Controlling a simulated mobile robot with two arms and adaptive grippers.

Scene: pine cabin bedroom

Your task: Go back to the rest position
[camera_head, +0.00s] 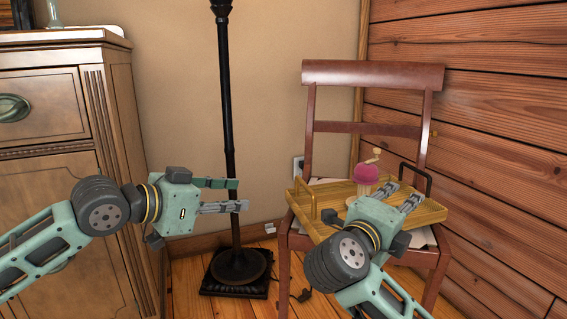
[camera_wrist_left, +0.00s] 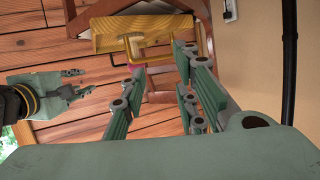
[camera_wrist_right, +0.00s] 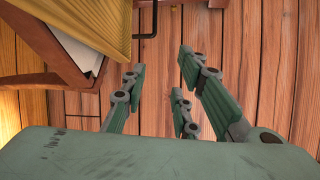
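My left gripper (camera_head: 240,195) is open and empty, held in the air in front of the black lamp pole. Its spread fingers also show in the left wrist view (camera_wrist_left: 160,66). My right gripper (camera_head: 406,194) is open. In the head view it overlaps the right part of a wooden tray (camera_head: 330,222); in the right wrist view its fingers (camera_wrist_right: 160,68) have nothing between them and the tray (camera_wrist_right: 95,22) is at upper left. A grinder with a pink top (camera_head: 366,174) and a crank stands on the tray, its lower part partly hidden by my right gripper.
The tray rests on a reddish-brown chair (camera_head: 372,76), with white paper under it. A black lamp stand (camera_head: 238,268) stands between the chair and a wooden cabinet (camera_head: 60,110) at left. A plank wall (camera_head: 500,120) is close on the right.

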